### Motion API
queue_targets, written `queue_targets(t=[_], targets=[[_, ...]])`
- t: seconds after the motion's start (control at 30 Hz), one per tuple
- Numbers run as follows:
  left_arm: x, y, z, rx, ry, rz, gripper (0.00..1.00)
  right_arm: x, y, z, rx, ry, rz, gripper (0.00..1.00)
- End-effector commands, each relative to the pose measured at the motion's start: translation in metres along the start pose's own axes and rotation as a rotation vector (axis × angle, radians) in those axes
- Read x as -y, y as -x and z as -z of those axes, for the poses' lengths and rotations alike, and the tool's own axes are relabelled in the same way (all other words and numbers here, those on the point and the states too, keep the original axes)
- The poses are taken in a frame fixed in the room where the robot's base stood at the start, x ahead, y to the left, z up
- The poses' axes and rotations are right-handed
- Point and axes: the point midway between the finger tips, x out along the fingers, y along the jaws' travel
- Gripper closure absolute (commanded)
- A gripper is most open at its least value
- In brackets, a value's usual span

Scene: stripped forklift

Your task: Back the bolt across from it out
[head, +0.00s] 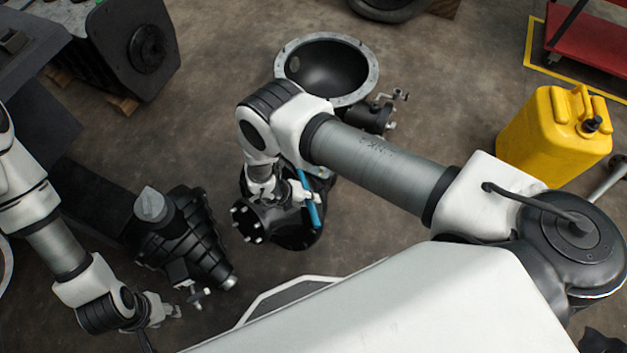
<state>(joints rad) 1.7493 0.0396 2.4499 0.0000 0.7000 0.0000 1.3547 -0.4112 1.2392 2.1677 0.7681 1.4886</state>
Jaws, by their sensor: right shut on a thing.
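A dark round flanged part (290,237) stands on the floor in the middle of the head view. Several bright bolt heads (237,225) show around its left face. My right gripper (297,191) is over this part, shut on a blue-handled tool (311,207). The arm and gripper hide the tool's working end, so I cannot tell which bolt it touches, if any. My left gripper (172,311) is at the lower left, apart from the flanged part. Its fingers are too small to read.
A dark ribbed housing (188,240) stands between my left gripper and the flanged part. A large grey-rimmed bowl-shaped casing (368,80) is behind my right arm. A yellow jerrycan (545,140) stands at right. A black block (125,45) is at upper left. Floor right of the flanged part is clear.

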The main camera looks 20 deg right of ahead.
Motion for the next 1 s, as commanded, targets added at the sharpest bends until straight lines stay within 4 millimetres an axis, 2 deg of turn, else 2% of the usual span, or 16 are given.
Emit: queue_targets(t=[0.43, 0.8, 1.0], targets=[[0.0, 0.008, 0.0, -0.001, 0.0, 0.0, 0.6, 0.006, 0.005, 0.001, -0.003, -0.001, 0.002, 1.0], [0.0, 0.048, 0.0, -0.001, 0.0, 0.0, 0.6, 0.029, 0.038, 0.001, -0.002, -0.002, 0.002, 1.0], [0.0, 0.048, 0.0, -0.001, 0.0, 0.0, 0.6, 0.028, 0.037, 0.001, -0.002, -0.001, 0.002, 1.0]])
